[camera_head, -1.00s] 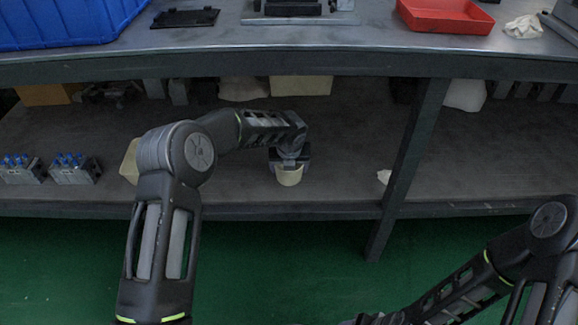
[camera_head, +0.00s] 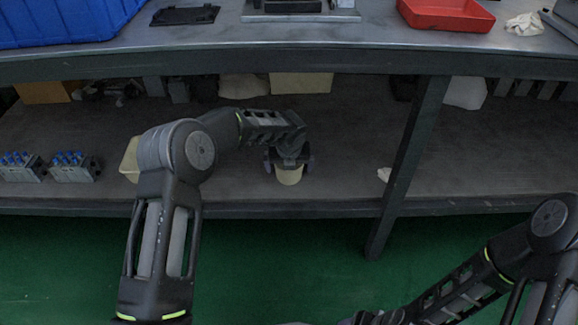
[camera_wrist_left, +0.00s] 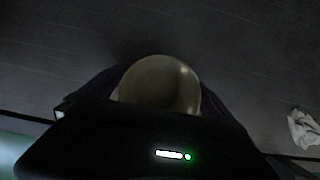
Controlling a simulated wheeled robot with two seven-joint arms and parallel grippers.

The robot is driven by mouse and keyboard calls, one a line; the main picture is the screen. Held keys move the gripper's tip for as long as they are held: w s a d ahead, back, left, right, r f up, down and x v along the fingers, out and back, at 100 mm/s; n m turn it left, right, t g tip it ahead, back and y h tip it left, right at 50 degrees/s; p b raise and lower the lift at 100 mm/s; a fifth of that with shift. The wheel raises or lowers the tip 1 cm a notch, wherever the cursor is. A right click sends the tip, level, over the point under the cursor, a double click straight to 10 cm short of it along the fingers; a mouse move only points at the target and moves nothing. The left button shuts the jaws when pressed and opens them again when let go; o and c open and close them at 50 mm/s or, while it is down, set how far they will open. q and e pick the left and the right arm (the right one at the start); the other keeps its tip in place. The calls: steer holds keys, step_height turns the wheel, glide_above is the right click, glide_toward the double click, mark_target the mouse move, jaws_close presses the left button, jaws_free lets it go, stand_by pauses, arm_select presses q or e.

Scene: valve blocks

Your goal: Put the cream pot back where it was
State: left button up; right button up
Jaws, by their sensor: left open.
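The cream pot (camera_head: 289,176) stands upright on the lower shelf (camera_head: 340,185), near its front edge. In the left wrist view the round mouth of the pot (camera_wrist_left: 160,84) faces the camera and looks empty. My left gripper (camera_head: 289,163) is open, with its fingers spread to either side of the pot; contact cannot be told. My right arm shows at the lower right, but its gripper is outside the picture.
Two grey valve blocks with blue tops (camera_head: 72,167) sit left on the shelf, beside a cream box (camera_head: 130,160) partly behind my arm. A table leg (camera_head: 408,165) stands to the right, with a white crumpled cloth (camera_head: 384,175) near it.

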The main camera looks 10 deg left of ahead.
arm_select(q)
steer(key=p+v, duration=0.3)
steer(key=v, duration=0.4)
steer(key=shift+r, duration=0.3)
steer(key=shift+s+d, duration=0.1)
steer(key=shift+s, duration=0.1)
